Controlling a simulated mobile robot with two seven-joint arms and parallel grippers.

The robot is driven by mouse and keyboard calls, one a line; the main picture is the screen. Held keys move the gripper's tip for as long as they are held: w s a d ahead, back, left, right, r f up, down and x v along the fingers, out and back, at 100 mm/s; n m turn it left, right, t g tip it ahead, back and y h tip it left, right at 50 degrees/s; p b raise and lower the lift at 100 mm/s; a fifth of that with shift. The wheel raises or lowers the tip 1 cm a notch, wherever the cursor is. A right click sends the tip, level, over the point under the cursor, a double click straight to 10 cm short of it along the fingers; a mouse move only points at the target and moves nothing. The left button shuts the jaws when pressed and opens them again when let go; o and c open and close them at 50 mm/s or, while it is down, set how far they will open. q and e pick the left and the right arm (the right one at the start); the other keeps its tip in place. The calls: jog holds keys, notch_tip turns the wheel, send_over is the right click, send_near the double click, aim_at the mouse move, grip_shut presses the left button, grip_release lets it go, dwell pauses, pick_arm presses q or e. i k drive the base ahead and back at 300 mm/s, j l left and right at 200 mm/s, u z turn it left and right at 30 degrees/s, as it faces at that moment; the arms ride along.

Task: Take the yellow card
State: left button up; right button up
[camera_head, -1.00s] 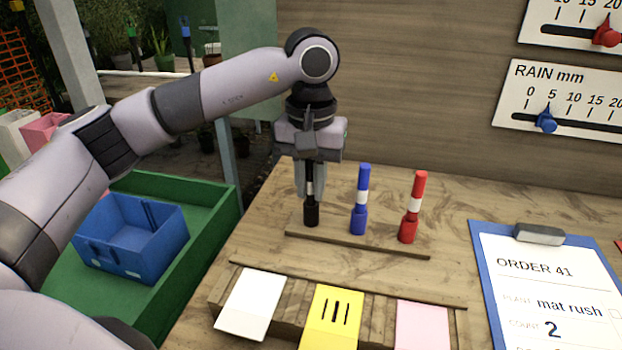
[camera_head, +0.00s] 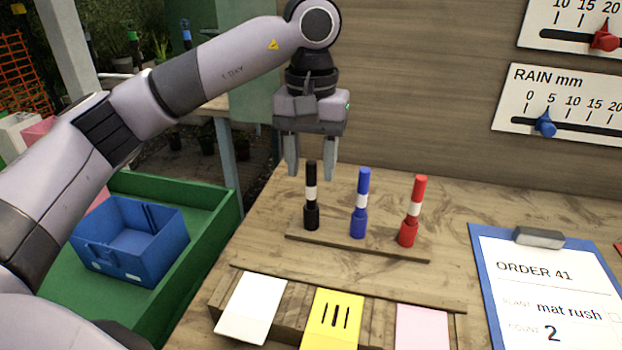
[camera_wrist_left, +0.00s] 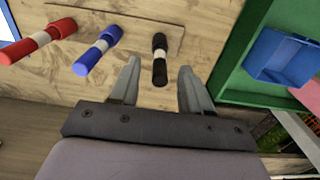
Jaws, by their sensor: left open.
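The yellow card (camera_head: 331,322) stands in the wooden card holder at the front of the bench, between a white card (camera_head: 251,307) and a pink card (camera_head: 422,327). It bears several short black strokes. My left gripper (camera_head: 311,172) is open and empty, above and around the top of the black marker (camera_head: 311,205), well behind the yellow card. In the left wrist view the open fingers (camera_wrist_left: 162,88) sit on either side of the black marker (camera_wrist_left: 160,62). The yellow card is outside the left wrist view. My right gripper is not in view.
A blue marker (camera_head: 360,205) and a red marker (camera_head: 412,215) stand beside the black one on a wooden strip. A clipboard (camera_head: 480,265) lies at the right. A blue crate (camera_head: 130,268) sits in a green tray (camera_head: 215,215) at the left.

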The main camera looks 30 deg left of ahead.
aim_at(333, 323)
jog(key=k, duration=1)
